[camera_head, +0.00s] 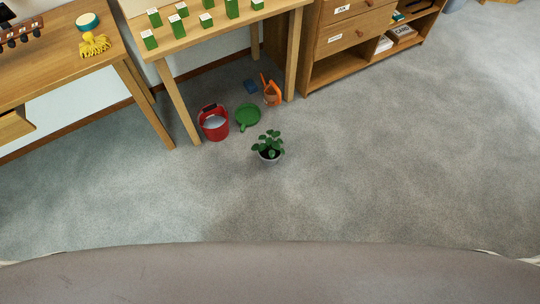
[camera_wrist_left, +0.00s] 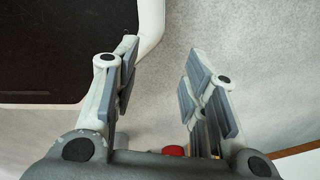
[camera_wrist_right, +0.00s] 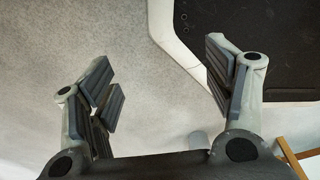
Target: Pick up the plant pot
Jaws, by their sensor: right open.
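The plant pot (camera_head: 269,155) is a small grey pot with a green leafy plant. It stands upright on the carpet in the head view, in front of the table with green blocks. Neither gripper shows in the head view. In the left wrist view my left gripper (camera_wrist_left: 158,90) has its fingers apart with only carpet between them. In the right wrist view my right gripper (camera_wrist_right: 163,85) is open and empty above the carpet. The plant pot does not show in either wrist view.
Wooden tables (camera_head: 60,60) stand at the left and a wooden cabinet (camera_head: 345,40) at the back. Carpet right of the pot is clear.

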